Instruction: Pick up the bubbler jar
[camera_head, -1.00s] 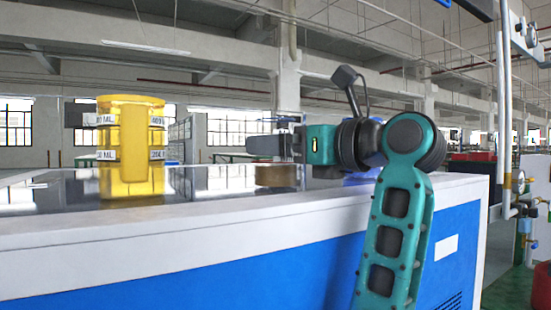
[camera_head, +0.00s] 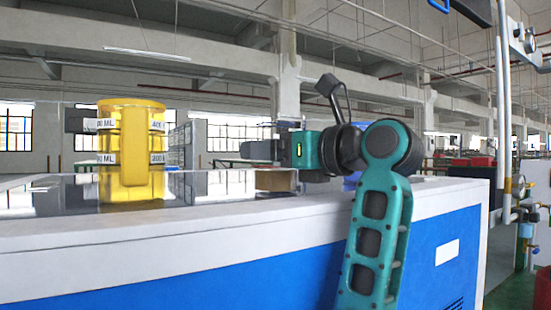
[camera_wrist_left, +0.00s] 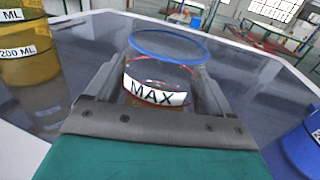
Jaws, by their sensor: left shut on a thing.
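The bubbler jar (camera_wrist_left: 153,92), clear with a blue rim, red rings and a white MAX label, sits between the fingers of my left gripper (camera_wrist_left: 158,78) in the left wrist view. The fingers are shut on its sides. In the head view my left gripper (camera_head: 262,150) is above the machine top, right of a yellow container. The jar cannot be made out there. Whether the jar touches the surface beneath is unclear. My right gripper is not in view.
The yellow container (camera_head: 131,150) with volume labels stands on the white-edged, dark glossy machine top (camera_head: 225,215); it also shows in the left wrist view (camera_wrist_left: 28,68). A brown block (camera_head: 276,180) is below the gripper. A blue object (camera_wrist_left: 300,150) is at the right.

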